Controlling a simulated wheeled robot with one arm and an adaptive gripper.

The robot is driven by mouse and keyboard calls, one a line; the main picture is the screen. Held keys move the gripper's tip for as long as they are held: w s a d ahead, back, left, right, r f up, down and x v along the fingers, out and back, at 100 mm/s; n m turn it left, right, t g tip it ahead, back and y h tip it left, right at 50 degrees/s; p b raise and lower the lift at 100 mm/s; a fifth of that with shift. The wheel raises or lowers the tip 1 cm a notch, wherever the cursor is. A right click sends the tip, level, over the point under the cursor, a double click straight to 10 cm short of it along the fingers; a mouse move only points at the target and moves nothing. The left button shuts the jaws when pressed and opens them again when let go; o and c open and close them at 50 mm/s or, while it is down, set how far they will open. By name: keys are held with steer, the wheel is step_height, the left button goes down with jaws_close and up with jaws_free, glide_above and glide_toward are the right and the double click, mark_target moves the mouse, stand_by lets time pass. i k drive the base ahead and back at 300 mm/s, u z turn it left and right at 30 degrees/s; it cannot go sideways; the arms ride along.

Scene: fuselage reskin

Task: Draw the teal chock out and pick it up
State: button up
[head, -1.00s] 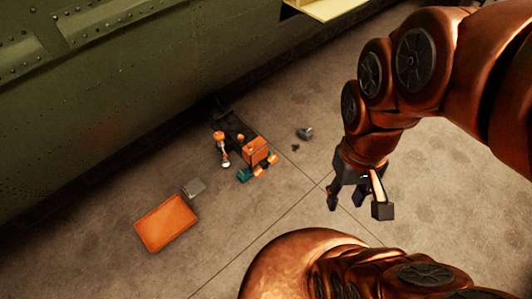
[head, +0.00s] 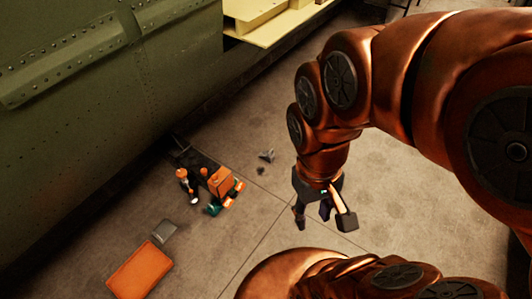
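The teal chock (head: 212,209) is a small teal piece on the floor. It lies at the near side of a cluster of orange and dark items, against or just beside an orange block (head: 221,183); I cannot tell whether they touch. Part of the chock seems hidden by the things around it. My gripper (head: 324,218) hangs to the right of the cluster, clear of the chock. Its dark fingers are spread apart, with nothing between them.
An orange flat panel (head: 140,271) and a grey box (head: 164,231) lie left of the cluster. A small grey object (head: 267,156) lies behind it. The green riveted fuselage (head: 120,110) fills the left. Concrete floor between cluster and gripper is clear.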

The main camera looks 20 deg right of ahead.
mark_target(215, 205)
steer(key=k, duration=1.25)
steer(key=z, duration=0.4)
steer(key=i, duration=0.7)
steer(key=u, duration=0.4)
